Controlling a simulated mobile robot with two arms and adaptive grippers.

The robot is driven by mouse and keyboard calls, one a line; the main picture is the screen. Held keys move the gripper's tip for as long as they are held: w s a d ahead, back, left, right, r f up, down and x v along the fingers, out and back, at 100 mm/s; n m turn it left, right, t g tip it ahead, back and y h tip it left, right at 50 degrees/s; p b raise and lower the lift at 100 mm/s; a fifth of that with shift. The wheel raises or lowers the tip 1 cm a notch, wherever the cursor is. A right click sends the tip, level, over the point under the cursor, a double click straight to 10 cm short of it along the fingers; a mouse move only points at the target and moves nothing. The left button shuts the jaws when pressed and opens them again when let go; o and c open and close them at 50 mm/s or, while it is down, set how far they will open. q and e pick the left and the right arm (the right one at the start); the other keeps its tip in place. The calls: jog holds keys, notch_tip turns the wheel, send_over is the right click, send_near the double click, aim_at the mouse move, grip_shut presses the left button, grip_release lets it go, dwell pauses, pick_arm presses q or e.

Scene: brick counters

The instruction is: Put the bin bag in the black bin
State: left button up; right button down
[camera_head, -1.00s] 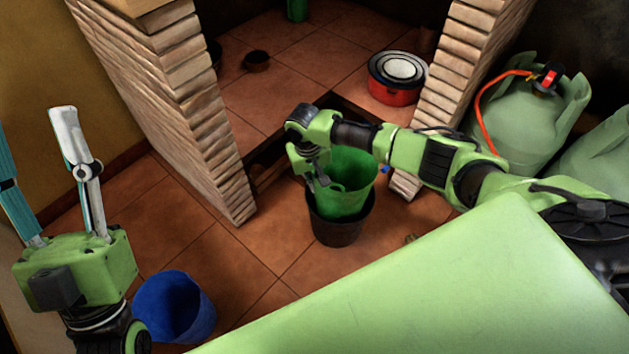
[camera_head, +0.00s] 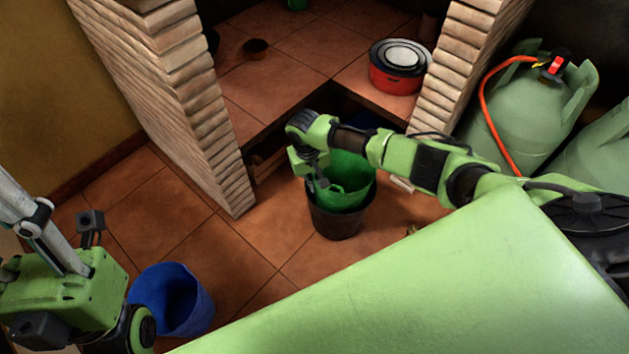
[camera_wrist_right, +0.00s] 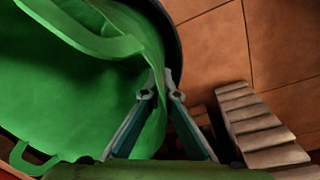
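The green bin bag (camera_head: 349,182) has an open top with handle loops. It sits partly inside the black bin (camera_head: 336,222), its upper part above the rim. In the right wrist view the bag (camera_wrist_right: 60,90) fills the left side, with the bin's dark rim (camera_wrist_right: 172,35) beside it. My right gripper (camera_head: 322,184) is at the bag's left edge. Its fingertips (camera_wrist_right: 163,75) are close together with the bag's edge between them. My left gripper (camera_head: 38,218) is far from the bag, partly cut off at the left edge; its opening is unclear.
A blue bin (camera_head: 172,300) stands on the tiled floor at lower left. Brick pillars (camera_head: 190,110) flank the recess behind the black bin. A red stove (camera_head: 398,68) sits on the raised tiles. Gas cylinders (camera_head: 530,115) stand at right. Floor between the bins is clear.

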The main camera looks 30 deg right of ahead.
notch_tip(320, 180, down, 5)
jog(key=b, duration=0.2)
jog(key=shift+b, duration=0.3)
jog(key=c, duration=2.2)
grip_release()
jog(key=r, duration=0.8)
jog(key=a+r, duration=0.1)
jog(key=r, duration=0.3)
jog(key=shift+w, duration=0.1)
jog(key=shift+f, duration=0.1)
